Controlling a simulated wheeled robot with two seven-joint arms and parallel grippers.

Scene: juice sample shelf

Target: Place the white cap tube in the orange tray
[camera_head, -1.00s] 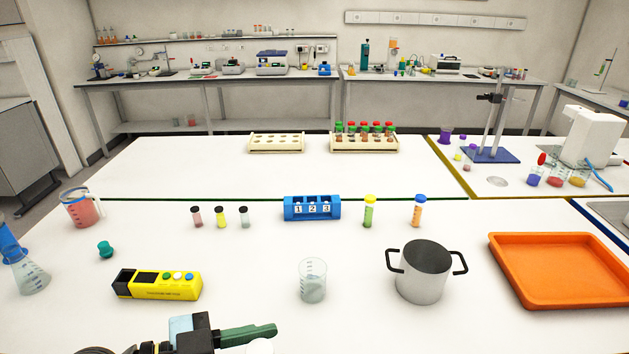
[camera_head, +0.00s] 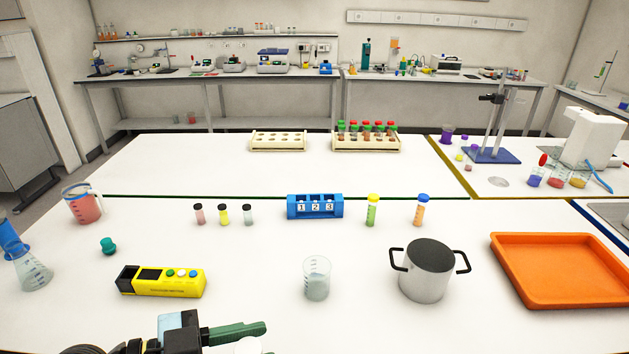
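The orange tray (camera_head: 562,270) lies at the right of the near table and is empty. My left gripper (camera_head: 240,334) is at the bottom edge, left of centre; one green finger shows and the other is out of frame. A round white top (camera_head: 248,346), seemingly the white cap of the tube, is right against this finger, mostly cut off by the picture's edge. It moves along with the gripper, so the gripper appears shut on it. The tube's body is hidden. My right gripper is not in view.
A grey pot (camera_head: 425,271) and a beaker (camera_head: 316,278) stand between my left gripper and the tray. A yellow device (camera_head: 160,281) lies left. Behind are a blue numbered rack (camera_head: 315,207), a green tube (camera_head: 372,210), a blue-capped orange tube (camera_head: 421,210) and small dark-capped vials (camera_head: 223,215).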

